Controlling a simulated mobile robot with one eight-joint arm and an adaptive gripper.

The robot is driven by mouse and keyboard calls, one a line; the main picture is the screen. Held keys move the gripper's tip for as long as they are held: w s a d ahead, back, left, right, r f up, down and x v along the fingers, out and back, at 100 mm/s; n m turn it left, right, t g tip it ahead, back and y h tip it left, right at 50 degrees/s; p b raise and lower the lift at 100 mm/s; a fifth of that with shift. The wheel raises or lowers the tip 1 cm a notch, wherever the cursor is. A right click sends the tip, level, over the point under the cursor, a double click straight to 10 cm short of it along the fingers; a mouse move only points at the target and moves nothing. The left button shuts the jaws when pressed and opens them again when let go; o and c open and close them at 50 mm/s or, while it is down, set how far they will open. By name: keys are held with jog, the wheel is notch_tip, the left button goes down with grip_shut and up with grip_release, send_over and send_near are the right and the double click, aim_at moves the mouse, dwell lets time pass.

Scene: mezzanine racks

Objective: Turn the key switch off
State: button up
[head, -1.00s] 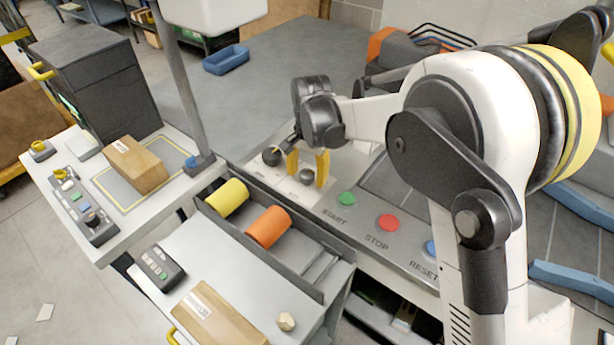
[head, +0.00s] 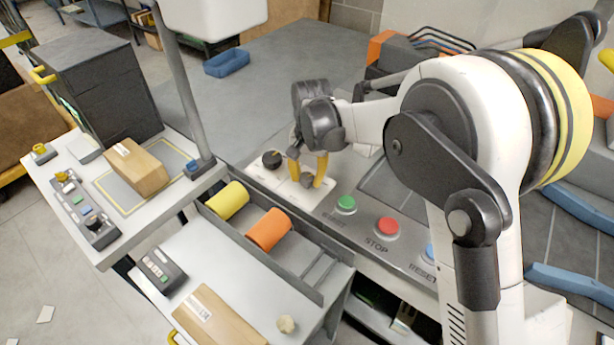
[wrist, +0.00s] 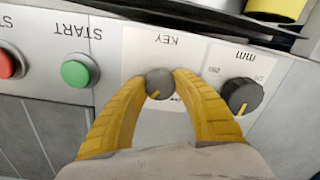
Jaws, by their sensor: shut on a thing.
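The key switch is a small dark round knob (wrist: 159,84) on a white plate marked KEY. A yellow mark shows on its near edge in the wrist view. It also shows in the head view (head: 307,181), partly hidden by my fingers. My gripper (wrist: 160,88) has its yellow fingers closed on both sides of the knob. In the head view my gripper (head: 306,177) reaches down to the panel from above.
Beside the key switch is a larger dark dial (wrist: 242,94) marked mm. On the other side are the green START button (wrist: 75,73) and the red STOP button (head: 387,226). Yellow (head: 228,200) and orange (head: 268,229) rollers lie below the panel.

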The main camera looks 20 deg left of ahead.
jog(key=n+p, duration=0.1)
jog(key=n, duration=0.3)
jog(key=shift+n, duration=0.3)
jog(key=n, duration=0.3)
jog(key=shift+n+p, duration=0.3)
jog(key=n, duration=0.3)
jog(key=shift+n, duration=0.3)
jog(key=shift+n+p, duration=0.4)
jog(key=shift+n, duration=1.4)
jog(key=o, duration=1.2)
jog(key=shift+r, duration=0.1)
